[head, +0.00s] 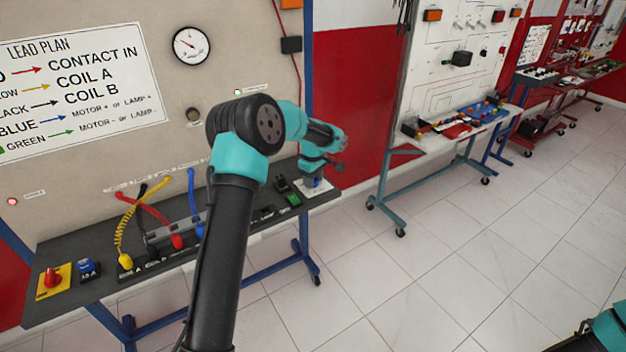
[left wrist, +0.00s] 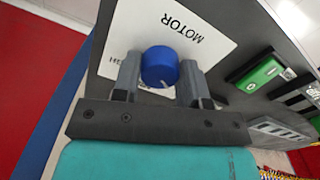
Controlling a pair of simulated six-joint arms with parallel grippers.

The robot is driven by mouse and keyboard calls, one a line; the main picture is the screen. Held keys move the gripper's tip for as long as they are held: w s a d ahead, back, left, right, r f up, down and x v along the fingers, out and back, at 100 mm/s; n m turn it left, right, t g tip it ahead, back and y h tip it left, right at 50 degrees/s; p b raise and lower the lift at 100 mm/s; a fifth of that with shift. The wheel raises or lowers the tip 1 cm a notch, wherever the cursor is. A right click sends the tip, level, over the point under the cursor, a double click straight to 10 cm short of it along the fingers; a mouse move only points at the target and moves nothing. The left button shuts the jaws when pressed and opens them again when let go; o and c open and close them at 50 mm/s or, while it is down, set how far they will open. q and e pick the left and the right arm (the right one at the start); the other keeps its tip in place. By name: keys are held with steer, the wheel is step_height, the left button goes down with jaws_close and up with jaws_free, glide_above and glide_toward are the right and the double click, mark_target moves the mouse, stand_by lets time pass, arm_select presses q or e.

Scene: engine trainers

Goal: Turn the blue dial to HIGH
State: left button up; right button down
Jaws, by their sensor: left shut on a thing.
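The blue dial (left wrist: 159,68) sits on a white plate (left wrist: 205,35) marked MOTOR in the left wrist view. A partly hidden word is printed at the plate's left. My left gripper (left wrist: 160,78) has one finger on each side of the dial and is shut on it. A pale pointer mark shows on the dial near the gripper's body. In the head view the left gripper (head: 316,178) is at the right end of the dark bench shelf, with a bit of the blue dial (head: 313,183) showing. Part of my right arm shows at the lower right; its fingertips are not clear.
A green switch (left wrist: 260,75) lies beside the plate. The dark shelf (head: 75,232) also carries a red knob on a yellow plate (head: 53,281), a blue block (head: 88,267) and plugged leads (head: 177,241). Open tiled floor lies right of the bench.

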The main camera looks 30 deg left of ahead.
arm_select(q)
steer(key=m, duration=1.8)
steer(key=shift+m, duration=2.7)
steer(key=o, duration=0.9)
steer(key=shift+r, duration=0.1)
